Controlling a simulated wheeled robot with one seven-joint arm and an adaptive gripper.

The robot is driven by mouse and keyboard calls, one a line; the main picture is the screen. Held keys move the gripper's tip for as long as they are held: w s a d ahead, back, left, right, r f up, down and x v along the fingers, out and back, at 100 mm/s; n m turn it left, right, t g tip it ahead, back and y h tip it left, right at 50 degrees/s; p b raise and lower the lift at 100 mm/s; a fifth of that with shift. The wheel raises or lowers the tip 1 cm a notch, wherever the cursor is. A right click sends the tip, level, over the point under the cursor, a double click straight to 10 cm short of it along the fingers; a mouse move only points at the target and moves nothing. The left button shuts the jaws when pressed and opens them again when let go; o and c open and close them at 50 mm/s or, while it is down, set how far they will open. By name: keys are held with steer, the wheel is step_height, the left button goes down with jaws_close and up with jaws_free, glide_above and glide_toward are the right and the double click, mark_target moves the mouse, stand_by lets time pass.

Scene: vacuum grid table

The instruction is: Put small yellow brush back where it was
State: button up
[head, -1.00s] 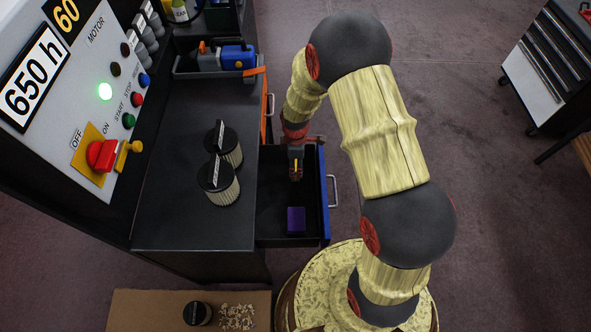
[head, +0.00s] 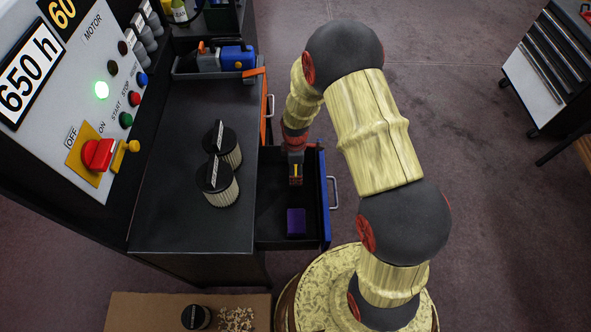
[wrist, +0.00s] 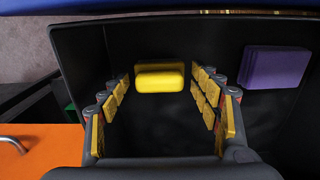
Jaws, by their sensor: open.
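The small yellow brush (wrist: 160,77) shows as a yellow block in the wrist view, inside the dark open drawer (wrist: 265,120). My gripper (wrist: 160,84) is open, its yellow-padded fingers on either side of the brush near their tips. A gap shows between the brush and each finger. Whether the brush rests on the drawer floor is hard to tell. In the head view my gripper (head: 296,181) points down into the far part of the drawer (head: 324,215). A small yellow patch shows there, too small to tell brush from pads.
A purple block (head: 296,221) lies in the near part of the drawer; it is at the upper right in the wrist view (wrist: 273,68). Two black-topped filters (head: 218,180) stand on the bench left of the drawer. An orange drawer front (head: 264,108) adjoins beyond.

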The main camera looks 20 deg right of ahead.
steer(key=s+r+m+t+p, duration=0.1)
steer(key=s+r+m+p, duration=0.15)
steer(key=r, duration=1.45)
steer(key=s+r+m+t+p, duration=0.1)
steer(key=s+r+m+t, duration=0.2)
steer(key=r, duration=1.4)
steer(key=s+r+m+t, duration=0.1)
steer(key=s+r+m, duration=0.8)
steer(key=s, duration=0.7)
step_height(320, 180, up, 3)
steer(key=shift+s+r+t, duration=0.2)
steer(key=shift+s+t, duration=0.05)
steer(key=shift+t, duration=0.05)
